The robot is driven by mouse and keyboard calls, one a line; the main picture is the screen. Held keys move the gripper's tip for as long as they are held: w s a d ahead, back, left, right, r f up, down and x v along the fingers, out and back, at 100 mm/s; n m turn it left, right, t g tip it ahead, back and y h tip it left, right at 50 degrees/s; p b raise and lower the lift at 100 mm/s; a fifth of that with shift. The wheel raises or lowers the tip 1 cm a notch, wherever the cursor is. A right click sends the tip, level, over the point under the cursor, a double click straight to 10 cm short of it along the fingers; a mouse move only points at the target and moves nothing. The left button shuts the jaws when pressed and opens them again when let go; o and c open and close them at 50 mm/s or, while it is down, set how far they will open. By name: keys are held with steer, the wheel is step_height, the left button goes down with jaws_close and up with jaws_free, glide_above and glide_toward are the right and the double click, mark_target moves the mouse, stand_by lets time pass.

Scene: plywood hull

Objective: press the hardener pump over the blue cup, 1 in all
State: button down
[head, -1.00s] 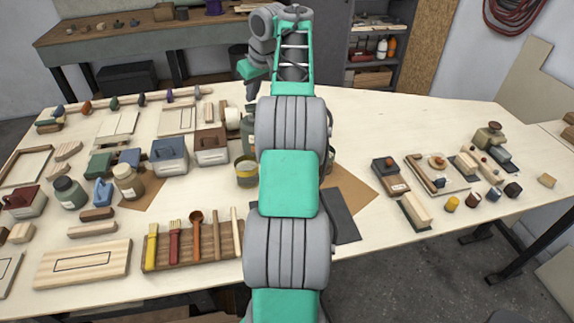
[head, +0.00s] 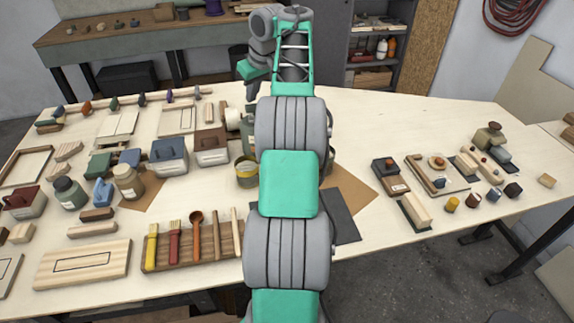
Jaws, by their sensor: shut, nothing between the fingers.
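My gripper (head: 251,94) is small in the head view, at the upper middle, pointing down over the far part of the table. Its fingers look shut, with nothing seen between them. Just below it stands a dark green container (head: 247,128), mostly hidden by my arm; I cannot tell whether it is the hardener pump, or whether the gripper touches it. I cannot make out the blue cup; my arm covers the middle of the table. A sliver of a greenish vessel (head: 330,160) shows at the arm's right edge.
A yellow-marked tin (head: 246,173) stands left of my arm, with a white roll (head: 233,119) behind it. Lidded boxes (head: 169,157), jars (head: 129,182) and a brush rack (head: 190,259) crowd the left. Small blocks sit at right.

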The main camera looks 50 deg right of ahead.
stand_by(0.4)
steer(key=shift+f+b, duration=1.15)
steer(key=shift+f, duration=0.3)
steer(key=shift+r+p, duration=1.3)
steer(key=shift+p, duration=0.05)
step_height(320, 180, up, 6)
steer(key=p, duration=0.6)
steer(key=shift+p, duration=0.3)
